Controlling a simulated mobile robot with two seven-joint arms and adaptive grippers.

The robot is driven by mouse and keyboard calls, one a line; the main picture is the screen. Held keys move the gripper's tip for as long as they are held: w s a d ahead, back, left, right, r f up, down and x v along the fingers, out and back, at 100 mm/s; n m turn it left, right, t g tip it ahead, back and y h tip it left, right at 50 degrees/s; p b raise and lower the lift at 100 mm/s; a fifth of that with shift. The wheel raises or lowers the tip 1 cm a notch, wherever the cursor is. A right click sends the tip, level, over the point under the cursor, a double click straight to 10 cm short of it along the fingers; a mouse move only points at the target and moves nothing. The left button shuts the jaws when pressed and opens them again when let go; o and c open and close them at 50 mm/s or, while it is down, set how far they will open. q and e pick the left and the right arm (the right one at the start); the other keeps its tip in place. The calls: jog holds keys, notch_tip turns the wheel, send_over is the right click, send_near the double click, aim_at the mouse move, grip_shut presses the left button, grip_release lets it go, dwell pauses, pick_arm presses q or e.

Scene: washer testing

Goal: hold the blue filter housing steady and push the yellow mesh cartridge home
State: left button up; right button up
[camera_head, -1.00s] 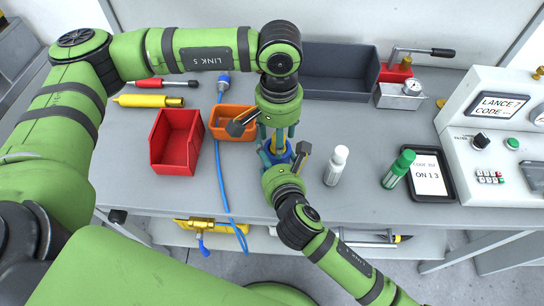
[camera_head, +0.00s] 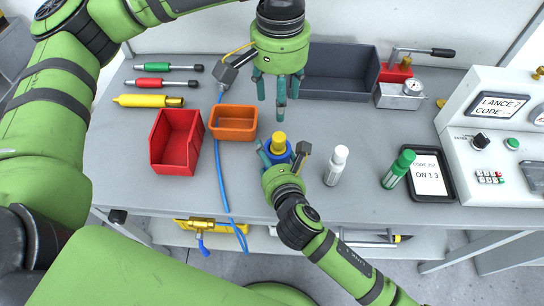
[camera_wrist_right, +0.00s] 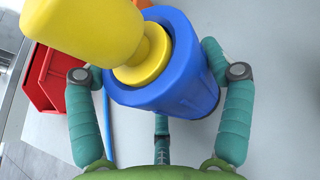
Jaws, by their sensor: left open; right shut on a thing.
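The blue filter housing (camera_head: 291,152) stands on the grey bench in the fingers of my right gripper (camera_head: 281,156). In the right wrist view the housing (camera_wrist_right: 180,98) sits between the teal fingers, which are shut on it. The yellow mesh cartridge (camera_head: 279,142) sits in the housing's open top. In the right wrist view the cartridge (camera_wrist_right: 85,30) sticks well out of the mouth, with its collar at the rim. How deep its lower end reaches is hidden. My left gripper (camera_head: 279,95) is open and empty, apart from the cartridge and behind it in the head view.
An orange bin (camera_head: 233,135) and a red bin (camera_head: 158,158) stand left of the housing. A white bottle (camera_head: 336,166) and a green bottle (camera_head: 398,170) stand to its right. A dark tray (camera_head: 340,90) lies behind. A blue cable (camera_head: 221,180) runs along the bench.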

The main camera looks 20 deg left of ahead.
jog(key=o, duration=1.6)
jog(key=shift+s, duration=0.1)
